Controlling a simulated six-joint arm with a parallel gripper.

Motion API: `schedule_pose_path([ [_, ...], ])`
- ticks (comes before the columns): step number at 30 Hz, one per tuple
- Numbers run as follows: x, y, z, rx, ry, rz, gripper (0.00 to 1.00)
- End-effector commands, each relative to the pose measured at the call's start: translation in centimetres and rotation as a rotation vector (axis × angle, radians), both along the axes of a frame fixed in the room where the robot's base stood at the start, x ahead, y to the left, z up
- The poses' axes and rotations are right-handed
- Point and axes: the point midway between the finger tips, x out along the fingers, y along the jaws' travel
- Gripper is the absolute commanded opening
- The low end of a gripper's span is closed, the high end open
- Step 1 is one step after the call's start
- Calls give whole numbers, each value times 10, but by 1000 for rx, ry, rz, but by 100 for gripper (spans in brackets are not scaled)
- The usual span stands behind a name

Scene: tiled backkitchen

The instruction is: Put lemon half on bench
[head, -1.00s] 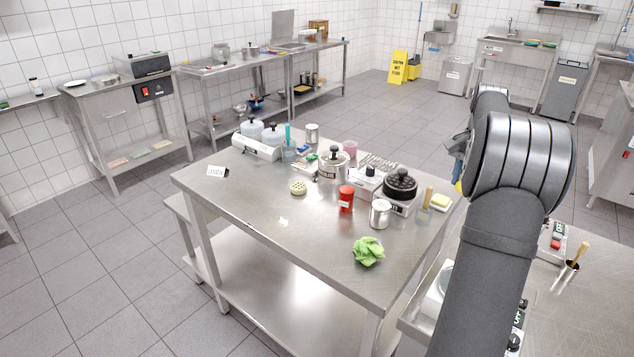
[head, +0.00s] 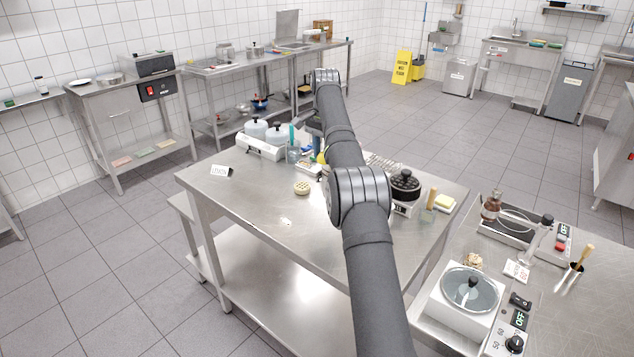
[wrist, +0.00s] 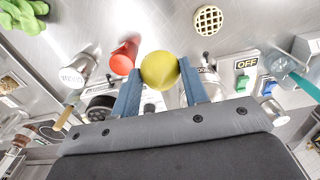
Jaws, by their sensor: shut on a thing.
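The lemon half (wrist: 160,70) is yellow and round in the wrist view, held between the two blue fingers of my gripper (wrist: 161,84). In the head view only a small yellow bit of the lemon half (head: 321,157) shows beside my arm. My gripper is over the far part of the steel bench (head: 255,205), among the things there; its height above the top is hard to tell. The bench top also shows in the wrist view (wrist: 150,22). My forearm hides the middle of the bench in the head view.
Two lidded pots on a white warmer (head: 262,140), a black-topped device (head: 404,186) and a red shaker (wrist: 124,58) crowd the bench. The front left top is largely clear.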

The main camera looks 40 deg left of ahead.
Motion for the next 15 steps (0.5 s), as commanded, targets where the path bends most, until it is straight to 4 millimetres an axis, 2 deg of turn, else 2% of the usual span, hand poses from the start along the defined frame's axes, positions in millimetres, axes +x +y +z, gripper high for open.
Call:
schedule_pose_path([
  [2,-8,10,-3,-1,1,6,18],
  [11,-6,7,-27,-2,1,4,18],
  [15,-6,7,-44,-1,1,4,18],
])
